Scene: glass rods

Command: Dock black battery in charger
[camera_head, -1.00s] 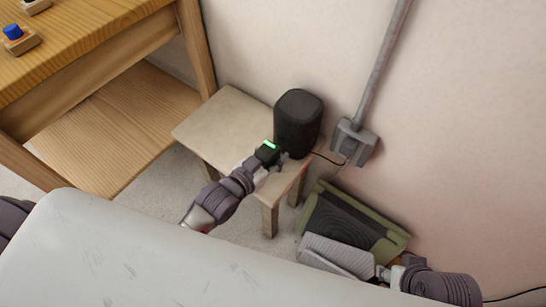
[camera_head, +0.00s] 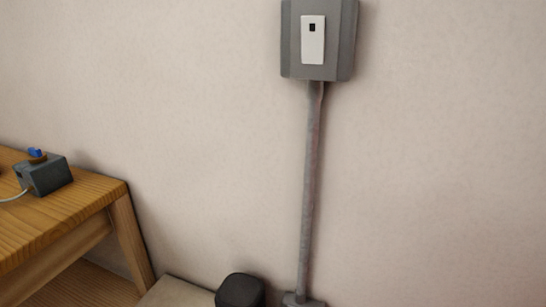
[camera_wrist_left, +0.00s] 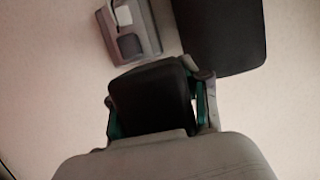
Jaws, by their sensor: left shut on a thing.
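In the left wrist view a black block (camera_wrist_left: 150,104), which looks like the black battery, sits between the fingers of my left gripper (camera_wrist_left: 160,90). The gripper is shut on it, with green-edged fingers on both sides. The block's lower end is hidden by the gripper body. Neither gripper shows in the head view now. I cannot tell for sure which thing is the charger. A dark grey block (camera_head: 47,176) with a blue-topped piece on it and a pale cable stands on the wooden table (camera_head: 75,212) at the left of the head view.
A black rounded box (camera_head: 240,290) stands by the small pale table (camera_head: 178,294) at the bottom. A grey wall box (camera_head: 342,45) with a white plate tops a vertical pipe (camera_head: 310,190). In the wrist view a grey socket box (camera_wrist_left: 150,28) is beyond my gripper.

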